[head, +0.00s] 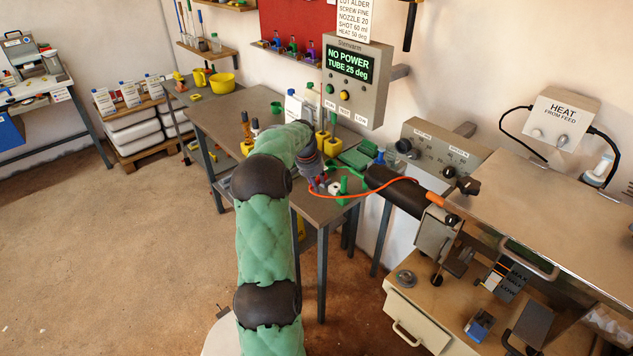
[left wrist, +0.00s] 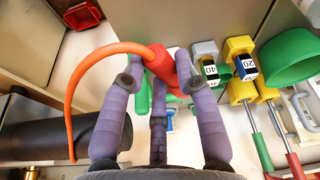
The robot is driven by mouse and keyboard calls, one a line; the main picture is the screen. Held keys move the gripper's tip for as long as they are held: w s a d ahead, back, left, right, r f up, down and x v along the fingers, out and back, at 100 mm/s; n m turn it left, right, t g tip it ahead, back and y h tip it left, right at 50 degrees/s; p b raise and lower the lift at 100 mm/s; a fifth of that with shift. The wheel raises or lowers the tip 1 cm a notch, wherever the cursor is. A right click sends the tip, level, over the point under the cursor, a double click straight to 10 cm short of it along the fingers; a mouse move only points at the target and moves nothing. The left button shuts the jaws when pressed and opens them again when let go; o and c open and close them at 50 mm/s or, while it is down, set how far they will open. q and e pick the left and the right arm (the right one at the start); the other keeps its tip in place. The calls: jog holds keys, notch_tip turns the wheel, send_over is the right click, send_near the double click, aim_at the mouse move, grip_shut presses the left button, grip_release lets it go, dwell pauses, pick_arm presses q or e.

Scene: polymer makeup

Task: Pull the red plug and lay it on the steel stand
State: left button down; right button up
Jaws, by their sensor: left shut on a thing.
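The red plug (left wrist: 163,67) shows in the left wrist view between the purple fingers of my left gripper (left wrist: 158,88), which is shut on it. An orange cable (left wrist: 82,73) loops from the plug to the left. In the head view my left gripper (head: 312,172) is over the small table, and the cable (head: 375,192) runs right from it past a black cylinder. The plug is mostly hidden there by the gripper. I cannot clearly pick out the steel stand; a round grey metal piece (head: 405,279) lies on the front bench. My right gripper is not in view.
Yellow-based tools (head: 322,140), small green parts (head: 343,187) and bottles crowd the table around my gripper. A wall display (head: 350,64) reads "NO POWER, TUBE 25 deg". A bench with a steel top (head: 540,195) fills the right.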

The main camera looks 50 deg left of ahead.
pick_arm(q)
jog(key=shift+f+b, duration=2.1)
jog(key=shift+f, duration=0.65)
jog(key=shift+f+b, duration=0.45)
jog(key=shift+f, duration=0.8)
jog(key=c, duration=0.9)
grip_release()
jog(key=shift+o, duration=0.2)
jog(key=v, duration=1.2)
jog(key=shift+s, duration=0.1)
